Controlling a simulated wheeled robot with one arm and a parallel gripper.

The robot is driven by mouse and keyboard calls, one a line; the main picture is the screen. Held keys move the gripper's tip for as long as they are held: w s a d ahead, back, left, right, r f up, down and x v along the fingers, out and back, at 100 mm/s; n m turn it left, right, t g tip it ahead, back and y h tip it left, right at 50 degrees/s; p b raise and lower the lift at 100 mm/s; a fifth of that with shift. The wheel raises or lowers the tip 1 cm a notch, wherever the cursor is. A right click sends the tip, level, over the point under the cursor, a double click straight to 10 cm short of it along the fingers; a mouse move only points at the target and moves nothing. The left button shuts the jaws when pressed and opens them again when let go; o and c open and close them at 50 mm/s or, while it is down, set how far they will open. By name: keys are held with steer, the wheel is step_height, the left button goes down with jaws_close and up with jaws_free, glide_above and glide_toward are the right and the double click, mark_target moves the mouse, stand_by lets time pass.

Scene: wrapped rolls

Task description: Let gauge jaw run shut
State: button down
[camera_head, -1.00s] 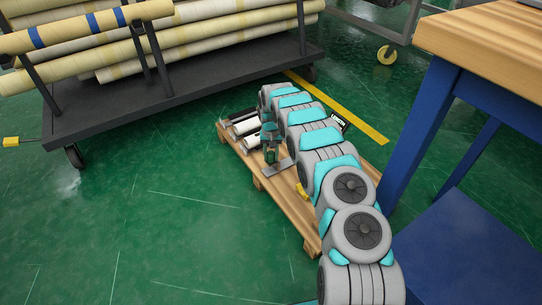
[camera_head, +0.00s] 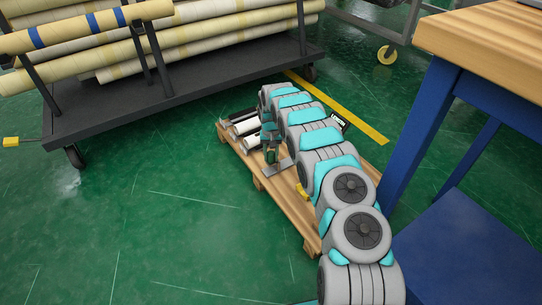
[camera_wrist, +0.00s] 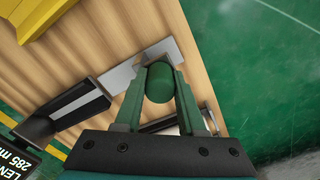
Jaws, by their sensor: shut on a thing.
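My gripper (camera_wrist: 159,72) has green fingers shut on a green rounded grip (camera_wrist: 159,84). Beyond the grip, a flat grey metal plate (camera_wrist: 160,49), seemingly a gauge jaw, lies over the wooden board. A black-and-silver bar (camera_wrist: 68,112) lies to its left. A black display (camera_wrist: 12,160), partly cut off, reads 285 mm at lower left. In the head view my gripper (camera_head: 271,155) is low over the wooden board, above the grey plate (camera_head: 279,169). The display (camera_head: 338,119) shows behind my arm. Its link to the jaw is hidden.
Pale wrapped rolls (camera_head: 244,127) lie on the wooden board (camera_head: 256,172), left of my arm. A yellow block (camera_wrist: 32,16) is at upper left in the wrist view. A dark cart (camera_head: 190,92) with long rolls stands behind; a blue-legged bench (camera_head: 420,125) stands right. Green floor is clear at left.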

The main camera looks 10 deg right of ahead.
steer(key=shift+w+d, duration=0.25)
steer(key=shift+d, duration=0.3)
steer(key=shift+w+d, duration=0.2)
steer(key=shift+d, duration=0.3)
steer(key=c, duration=0.5)
jaws_free()
